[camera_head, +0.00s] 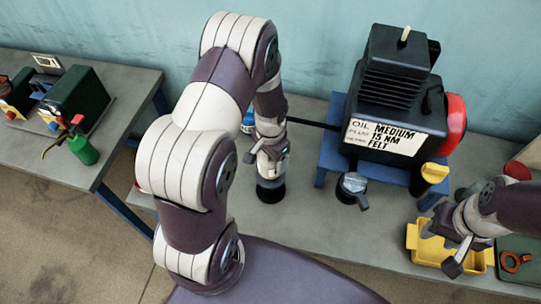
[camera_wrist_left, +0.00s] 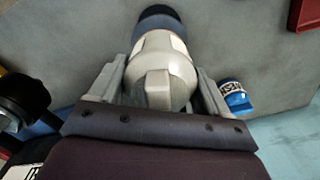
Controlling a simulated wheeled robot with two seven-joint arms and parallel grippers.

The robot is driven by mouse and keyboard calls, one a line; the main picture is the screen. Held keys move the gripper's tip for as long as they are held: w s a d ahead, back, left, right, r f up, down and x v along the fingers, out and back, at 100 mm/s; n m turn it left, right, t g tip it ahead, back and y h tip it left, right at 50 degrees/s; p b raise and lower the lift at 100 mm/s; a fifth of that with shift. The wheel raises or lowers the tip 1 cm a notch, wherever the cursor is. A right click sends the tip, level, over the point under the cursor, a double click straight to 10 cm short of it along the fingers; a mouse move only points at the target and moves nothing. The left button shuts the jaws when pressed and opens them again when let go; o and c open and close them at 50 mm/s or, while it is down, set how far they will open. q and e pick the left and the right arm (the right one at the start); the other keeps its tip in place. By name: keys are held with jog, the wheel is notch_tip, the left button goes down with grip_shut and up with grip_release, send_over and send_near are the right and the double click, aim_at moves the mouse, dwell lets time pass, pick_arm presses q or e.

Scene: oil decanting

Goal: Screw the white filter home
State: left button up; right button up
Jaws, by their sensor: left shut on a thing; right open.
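The white filter (camera_wrist_left: 160,48) is a pale, rounded body with a raised block on its near end, seen in the left wrist view. It sits between the two jaws of my left gripper (camera_head: 267,160), which is shut on it. A dark round part (camera_head: 271,191) shows directly below the gripper in the head view; its dark rim also tops the filter in the wrist view. The gripper hides most of the filter in the head view, and its thread cannot be seen. My right gripper (camera_head: 450,252) is open and empty above the yellow bin (camera_head: 482,262).
A black machine (camera_head: 392,90) labelled "OIL MEDIUM 15 NM FELT" stands on a blue stand (camera_head: 337,150). A blue can (camera_wrist_left: 235,96) is beside the filter. A green bottle (camera_head: 83,150) stands on the left bench. The front bench middle is bare.

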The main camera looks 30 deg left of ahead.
pick_arm(q)
jog(key=shift+f+b, duration=0.95)
jog(key=shift+f, duration=0.45)
